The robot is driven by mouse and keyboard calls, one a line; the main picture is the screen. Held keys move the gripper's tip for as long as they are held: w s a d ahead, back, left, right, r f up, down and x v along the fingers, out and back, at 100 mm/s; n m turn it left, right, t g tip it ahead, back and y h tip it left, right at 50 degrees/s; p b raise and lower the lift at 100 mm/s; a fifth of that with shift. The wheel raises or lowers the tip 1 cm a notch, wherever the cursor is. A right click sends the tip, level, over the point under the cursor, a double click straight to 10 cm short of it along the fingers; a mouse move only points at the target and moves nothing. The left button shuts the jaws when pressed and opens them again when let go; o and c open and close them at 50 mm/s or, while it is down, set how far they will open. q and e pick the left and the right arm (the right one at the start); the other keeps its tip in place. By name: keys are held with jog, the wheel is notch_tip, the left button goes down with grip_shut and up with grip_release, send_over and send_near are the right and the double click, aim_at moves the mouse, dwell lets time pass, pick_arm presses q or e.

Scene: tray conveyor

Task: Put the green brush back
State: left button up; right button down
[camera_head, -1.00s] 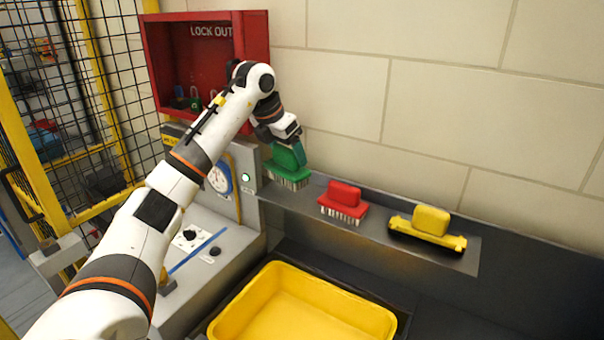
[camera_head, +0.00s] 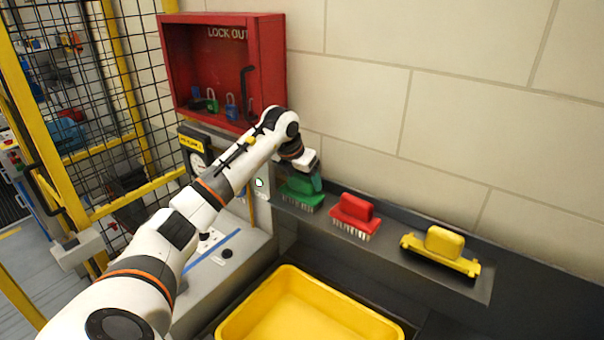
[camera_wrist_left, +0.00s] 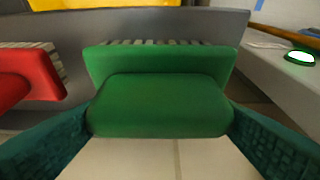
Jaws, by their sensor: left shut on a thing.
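The green brush (camera_head: 299,192) is at the left end of the grey wall shelf (camera_head: 400,250), bristles down. I cannot tell whether its bristles touch the shelf. My left gripper (camera_head: 306,181) is shut on its handle from above. In the left wrist view the green brush (camera_wrist_left: 160,100) fills the middle, with the left gripper's teal fingers (camera_wrist_left: 160,125) on both sides of the handle. A red brush (camera_head: 353,213) stands right of it on the shelf, and a yellow brush (camera_head: 443,245) stands farther right. My right gripper is not in view.
A yellow tray (camera_head: 273,290) sits below the shelf. A red lockout box (camera_head: 268,60) with padlocks hangs on the wall behind my left arm. A grey control panel with a lit button (camera_head: 259,183) stands left of the shelf. A mesh fence (camera_head: 85,100) is at the far left.

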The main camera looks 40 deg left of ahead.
pick_arm(q)
jog(key=shift+s, duration=0.15)
jog(key=shift+f, duration=0.15)
jog(key=o, duration=0.9)
jog(key=shift+o, duration=0.2)
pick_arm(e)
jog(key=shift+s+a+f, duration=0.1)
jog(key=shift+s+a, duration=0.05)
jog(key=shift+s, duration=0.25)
